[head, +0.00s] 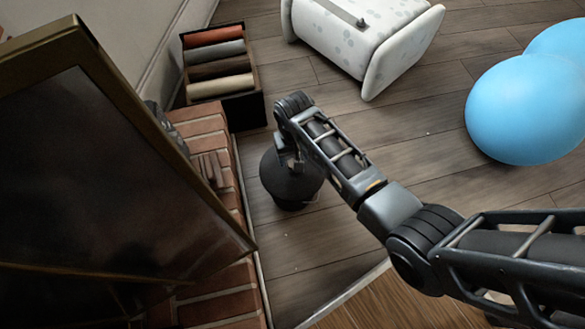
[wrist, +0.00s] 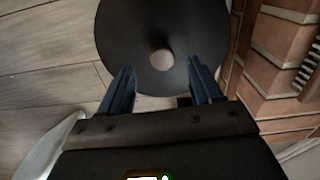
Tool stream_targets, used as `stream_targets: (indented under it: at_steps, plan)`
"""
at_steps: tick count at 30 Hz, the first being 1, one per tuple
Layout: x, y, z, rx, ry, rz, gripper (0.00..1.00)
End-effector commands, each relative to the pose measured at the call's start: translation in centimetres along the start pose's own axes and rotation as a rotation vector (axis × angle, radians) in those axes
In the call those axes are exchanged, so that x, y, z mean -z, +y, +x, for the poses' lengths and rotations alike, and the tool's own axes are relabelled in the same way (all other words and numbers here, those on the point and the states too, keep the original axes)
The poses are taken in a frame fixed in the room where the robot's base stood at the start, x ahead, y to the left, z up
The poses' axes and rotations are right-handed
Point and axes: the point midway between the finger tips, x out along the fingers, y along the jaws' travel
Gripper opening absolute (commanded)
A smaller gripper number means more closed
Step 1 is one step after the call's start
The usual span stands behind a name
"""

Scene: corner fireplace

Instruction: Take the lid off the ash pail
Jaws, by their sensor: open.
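The dark ash pail (head: 290,190) stands on the wooden floor beside the brick hearth. Its round, dark lid (wrist: 130,35) fills the top middle of the wrist view and appears to sit on the pail. A pale round knob (wrist: 162,59) shows at the lid's middle. My gripper (wrist: 161,68) is open above the lid, with one blue finger to each side of the knob in the picture. I cannot tell whether the fingers touch anything. In the head view my gripper (head: 290,160) is directly over the pail, and my wrist partly hides it and the lid.
The brick hearth (head: 205,135) and a dark, framed screen (head: 90,170) are close on the left. A box of rolled cloths (head: 240,108) stands behind the pail. A white spotted seat (head: 360,30) and blue balls (head: 525,110) are farther off. Floor right of the pail is clear.

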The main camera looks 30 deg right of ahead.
Motion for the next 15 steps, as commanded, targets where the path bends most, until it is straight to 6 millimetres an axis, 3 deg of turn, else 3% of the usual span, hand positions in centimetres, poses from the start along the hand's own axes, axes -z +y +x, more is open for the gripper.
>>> stream_targets:
  at_steps: [7,15]
  plan:
    - [0.1,-0.3,3.9,-0.001,-0.002,-0.001,0.64]
    - [0.1,-0.3,4.5,0.0,0.0,-0.001,0.64]
